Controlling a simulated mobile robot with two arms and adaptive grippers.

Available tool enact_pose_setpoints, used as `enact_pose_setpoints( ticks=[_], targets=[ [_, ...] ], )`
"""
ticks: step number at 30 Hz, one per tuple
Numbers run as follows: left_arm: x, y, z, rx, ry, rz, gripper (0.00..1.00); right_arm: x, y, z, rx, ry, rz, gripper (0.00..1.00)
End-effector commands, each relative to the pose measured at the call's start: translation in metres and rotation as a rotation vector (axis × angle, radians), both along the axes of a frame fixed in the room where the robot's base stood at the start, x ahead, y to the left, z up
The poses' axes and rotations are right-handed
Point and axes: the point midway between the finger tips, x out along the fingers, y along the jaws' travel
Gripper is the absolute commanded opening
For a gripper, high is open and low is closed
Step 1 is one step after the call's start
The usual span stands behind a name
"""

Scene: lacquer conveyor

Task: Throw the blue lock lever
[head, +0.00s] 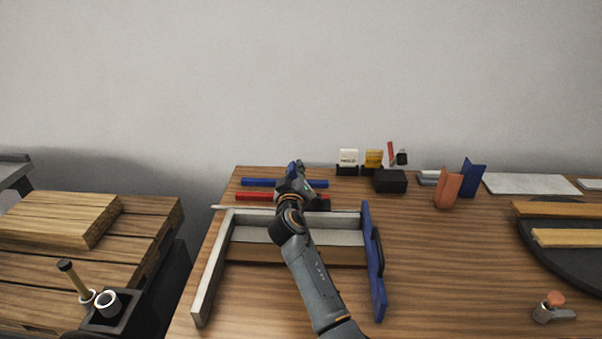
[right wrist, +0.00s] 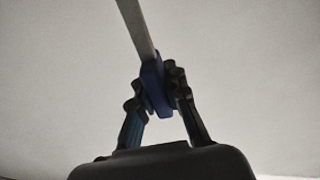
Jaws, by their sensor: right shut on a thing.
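My right gripper (head: 297,172) is at the back left of the wooden table, above a blue bar (head: 258,182) and a red bar (head: 254,196). In the right wrist view the right gripper (right wrist: 158,92) is shut on a blue handle, the blue lock lever (right wrist: 151,73). A pale grey shaft (right wrist: 137,28) runs up from this blue part, leaning to the upper left. In the head view the gripper covers the held part, so its link to the bars cannot be told. My left gripper is not in view.
A frame with a pale left rail (head: 212,270) and a blue right rail (head: 374,265) lies under my right arm. Small card holders (head: 347,170), a black box (head: 390,181) and brown and blue angled pieces (head: 447,190) stand to the right. A dark turntable (head: 560,258) is far right.

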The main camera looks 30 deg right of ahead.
Motion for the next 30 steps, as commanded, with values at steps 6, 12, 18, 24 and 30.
enact_pose_setpoints(
  ticks=[6,12,18,24,30],
  targets=[
    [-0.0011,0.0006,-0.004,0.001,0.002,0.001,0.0,0.0027,0.0031,0.0014,-0.039,0.015,0.001,0.0],
    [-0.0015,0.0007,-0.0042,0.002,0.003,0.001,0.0,0.003,0.0037,0.0014,-0.047,0.019,0.002,0.0],
    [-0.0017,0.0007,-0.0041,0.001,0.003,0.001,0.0,0.0031,0.0039,0.0013,-0.047,0.019,0.002,0.0],
    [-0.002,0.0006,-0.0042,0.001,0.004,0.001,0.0,0.0029,0.004,0.0001,-0.044,0.02,0.002,0.38],
    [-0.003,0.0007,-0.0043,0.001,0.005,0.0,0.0,0.0025,0.0038,-0.0014,-0.042,0.022,0.001,0.38]
  ],
)
